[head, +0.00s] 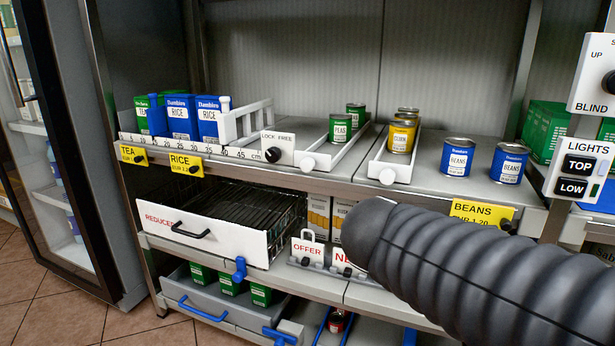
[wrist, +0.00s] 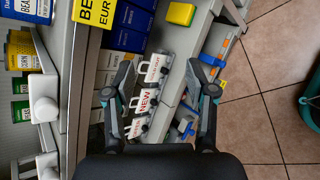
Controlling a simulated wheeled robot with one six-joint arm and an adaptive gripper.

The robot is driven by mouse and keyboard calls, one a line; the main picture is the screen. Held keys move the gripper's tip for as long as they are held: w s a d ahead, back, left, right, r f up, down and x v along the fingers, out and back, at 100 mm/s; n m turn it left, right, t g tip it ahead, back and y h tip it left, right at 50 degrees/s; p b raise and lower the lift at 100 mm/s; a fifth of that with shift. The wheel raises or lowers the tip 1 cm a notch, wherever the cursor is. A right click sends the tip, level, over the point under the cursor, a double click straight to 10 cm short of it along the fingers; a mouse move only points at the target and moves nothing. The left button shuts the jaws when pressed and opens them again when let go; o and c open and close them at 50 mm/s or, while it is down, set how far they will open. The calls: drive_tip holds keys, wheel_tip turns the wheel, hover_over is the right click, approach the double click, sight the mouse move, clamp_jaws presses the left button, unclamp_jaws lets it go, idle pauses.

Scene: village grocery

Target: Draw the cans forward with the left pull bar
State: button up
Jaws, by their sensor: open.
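The left pull bar (head: 309,161) is a white bar with a rounded knob at the front of a tray holding green peas cans (head: 340,128). A second white pull bar (head: 387,175) fronts the tray of yellow corn cans (head: 401,135) to its right. The wrist view shows the corn pull bar (wrist: 43,110) and the peas pull bar (wrist: 47,160) at its left edge. My gripper (wrist: 160,78) is open and empty, apart from both bars. It faces the lower shelf edge with the tags. In the head view my arm hides it.
Tags, including NEW (wrist: 146,101), stand on the lower ledge between my fingers in the picture. A LOCK FREE plate (head: 277,148) is left of the peas tray. Blue beans cans (head: 457,157) stand right of the corn tray. A REDUCED drawer (head: 200,231) protrudes below.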

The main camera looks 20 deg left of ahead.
drive_tip(key=w+a+r+n+t+y+b, duration=0.1)
drive_tip(key=w+a+r+n+t, duration=0.2)
drive_tip(key=a, duration=0.5)
drive_tip(key=a+r+n+t+b, duration=0.1)
drive_tip(key=a+n+t, duration=0.1)
drive_tip(key=a+n, duration=0.5)
drive_tip(key=n+t+y, duration=0.3)
drive_tip(key=n+t, duration=0.1)
approach(306, 167)
drive_tip(key=w, duration=0.3)
drive_tip(key=w+b, duration=0.1)
drive_tip(key=w, duration=0.6)
drive_tip(key=shift+w+d+r, duration=0.25)
drive_tip(key=shift+d, duration=0.1)
clamp_jaws()
